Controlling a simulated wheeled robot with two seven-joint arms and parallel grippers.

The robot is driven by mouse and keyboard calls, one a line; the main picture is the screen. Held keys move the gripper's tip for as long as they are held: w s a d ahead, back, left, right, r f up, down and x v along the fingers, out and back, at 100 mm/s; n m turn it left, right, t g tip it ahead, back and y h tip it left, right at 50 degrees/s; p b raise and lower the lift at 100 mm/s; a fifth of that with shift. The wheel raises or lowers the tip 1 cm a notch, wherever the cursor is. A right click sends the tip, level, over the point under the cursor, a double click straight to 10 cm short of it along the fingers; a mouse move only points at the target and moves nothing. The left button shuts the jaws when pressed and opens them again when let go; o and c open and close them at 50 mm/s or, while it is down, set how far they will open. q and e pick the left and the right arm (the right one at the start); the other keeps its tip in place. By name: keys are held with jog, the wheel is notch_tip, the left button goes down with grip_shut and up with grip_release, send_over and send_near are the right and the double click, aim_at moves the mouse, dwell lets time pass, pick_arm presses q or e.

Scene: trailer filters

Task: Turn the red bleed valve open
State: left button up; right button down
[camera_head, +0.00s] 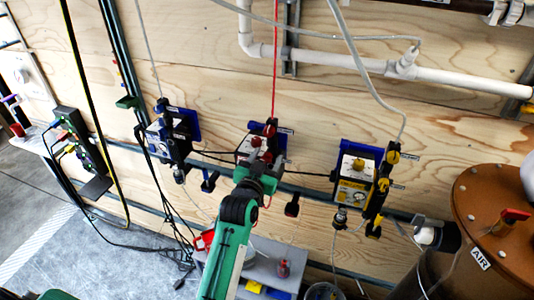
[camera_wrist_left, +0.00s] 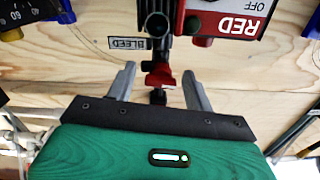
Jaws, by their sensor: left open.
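The red bleed valve (camera_wrist_left: 158,76) shows in the left wrist view as a small red handle on a dark fitting, near the BLEED label (camera_wrist_left: 127,43). My left gripper (camera_wrist_left: 159,70) is open, with one grey finger on each side of the handle in that picture. I see no finger touching it, and its depth between the fingers is unclear. The red filter unit (camera_wrist_left: 228,22) appears upside down at the upper right. In the head view my left gripper (camera_head: 262,172) is in front of the lower part of this unit (camera_head: 247,150). My right gripper is not in view.
A blue unit (camera_head: 165,138) hangs to the left and a yellow unit (camera_head: 356,182) to the right on the plywood wall. Hoses and white pipe (camera_head: 340,58) run above. A brown AIR tank (camera_head: 490,215) stands at the right; a grey bench (camera_head: 262,270) is below.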

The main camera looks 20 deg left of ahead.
pick_arm(q)
jog(key=shift+w, duration=0.4)
jog(key=c, duration=1)
jog(key=shift+r+p, duration=0.1)
jog(key=shift+p, duration=0.25)
jog(key=shift+n, duration=0.8)
jog(key=o, duration=1)
